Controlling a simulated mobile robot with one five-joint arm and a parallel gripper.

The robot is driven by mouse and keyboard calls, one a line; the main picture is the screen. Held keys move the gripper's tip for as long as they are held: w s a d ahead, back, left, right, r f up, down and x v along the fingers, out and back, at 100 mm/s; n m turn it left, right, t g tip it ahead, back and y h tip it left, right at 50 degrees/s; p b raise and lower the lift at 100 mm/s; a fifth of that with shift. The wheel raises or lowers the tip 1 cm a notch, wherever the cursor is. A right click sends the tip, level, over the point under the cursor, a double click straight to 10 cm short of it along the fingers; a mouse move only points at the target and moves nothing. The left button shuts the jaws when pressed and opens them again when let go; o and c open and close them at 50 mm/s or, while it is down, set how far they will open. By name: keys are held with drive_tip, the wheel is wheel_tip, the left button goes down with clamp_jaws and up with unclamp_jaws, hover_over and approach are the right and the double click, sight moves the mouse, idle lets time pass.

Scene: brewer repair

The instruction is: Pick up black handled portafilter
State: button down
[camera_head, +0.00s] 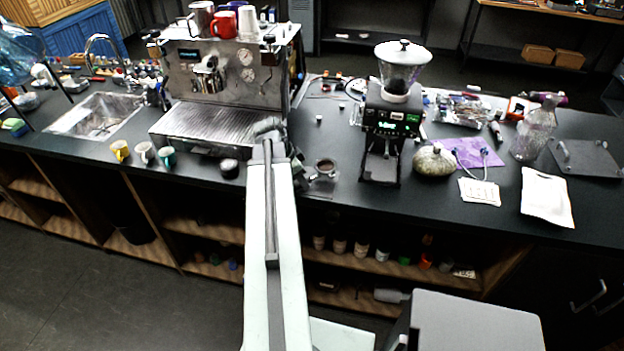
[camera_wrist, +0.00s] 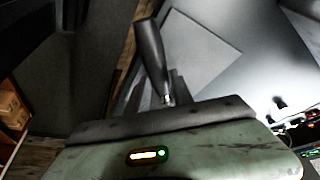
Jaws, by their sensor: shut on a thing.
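The black handle of the portafilter (camera_wrist: 150,52) stands out beyond my gripper in the wrist view. A short metal neck shows at its lower end, between the dark fingers. My gripper (camera_wrist: 172,92) is shut on the portafilter; the wrist housing hides the rest of it. In the head view my gripper (camera_head: 268,128) is at the far end of my arm, in front of the right side of the espresso machine (camera_head: 225,75). The grip is small and partly hidden there. A round basket with brown contents (camera_head: 325,166) sits on the counter just right of my arm.
The grinder (camera_head: 390,125) stands on the counter (camera_head: 335,205) to the right. Several cups (camera_head: 145,153) and a dark round piece (camera_head: 229,168) stand left of my arm. A gourd-like object (camera_head: 433,162), purple cloth (camera_head: 470,152) and glass vessel (camera_head: 533,135) are farther right.

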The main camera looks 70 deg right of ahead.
idle(0.3)
wheel_tip(320, 180, up, 10)
drive_tip(key=p, duration=1)
drive_tip(key=c, duration=1.8)
unclamp_jaws()
clamp_jaws()
